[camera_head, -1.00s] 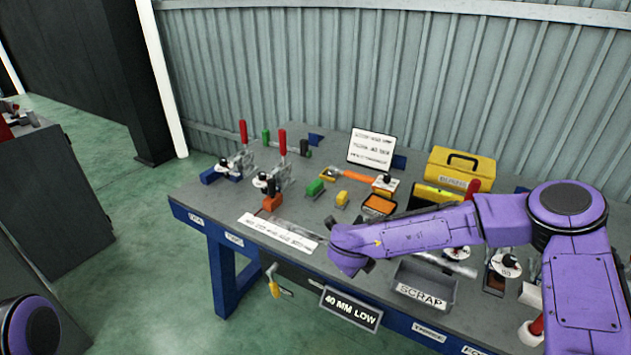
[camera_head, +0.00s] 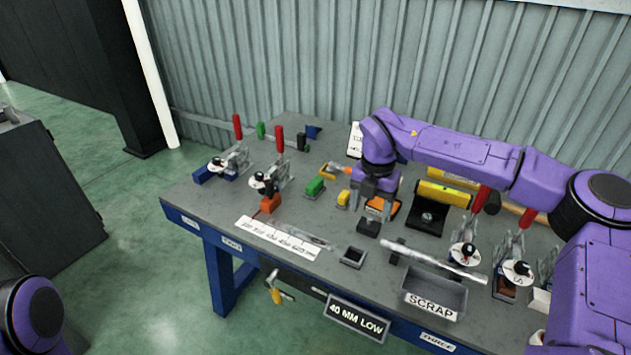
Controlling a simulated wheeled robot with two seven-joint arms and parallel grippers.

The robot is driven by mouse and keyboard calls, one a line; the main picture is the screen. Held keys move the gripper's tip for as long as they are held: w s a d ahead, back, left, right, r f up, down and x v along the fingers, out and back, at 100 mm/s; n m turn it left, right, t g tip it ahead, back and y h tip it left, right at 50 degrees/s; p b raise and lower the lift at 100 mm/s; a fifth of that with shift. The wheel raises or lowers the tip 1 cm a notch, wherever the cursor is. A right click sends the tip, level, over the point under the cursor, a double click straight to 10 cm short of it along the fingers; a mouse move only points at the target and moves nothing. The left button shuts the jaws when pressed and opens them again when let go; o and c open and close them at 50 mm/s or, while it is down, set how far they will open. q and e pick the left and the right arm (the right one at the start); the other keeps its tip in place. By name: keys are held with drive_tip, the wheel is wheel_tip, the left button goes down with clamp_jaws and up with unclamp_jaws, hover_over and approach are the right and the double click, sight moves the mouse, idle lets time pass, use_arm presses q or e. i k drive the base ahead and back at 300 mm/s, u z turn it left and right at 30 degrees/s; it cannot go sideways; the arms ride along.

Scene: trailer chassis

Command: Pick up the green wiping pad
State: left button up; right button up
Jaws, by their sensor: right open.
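A small green block (camera_head: 315,187), which looks like the green wiping pad, sits on the grey bench top left of centre, beside a smaller yellow block (camera_head: 343,199). My right gripper (camera_head: 374,208) points down to the right of both, over the orange-topped item (camera_head: 383,205), which it partly hides. Its fingers are open and I see nothing held. It is apart from the green block. My left gripper is out of view; only a purple part of my left arm shows at the lower left corner.
Toggle clamps with red handles (camera_head: 279,142) stand left on the bench (camera_head: 200,212). A white label strip (camera_head: 277,239) lies in front. A dark block (camera_head: 368,227), small square holder (camera_head: 353,257), metal bar (camera_head: 435,262) and SCRAP bin (camera_head: 434,292) lie front right. A corrugated wall stands behind.

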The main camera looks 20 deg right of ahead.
sight(314, 188)
drive_tip(key=u, duration=0.05)
drive_tip(key=i, duration=1.25)
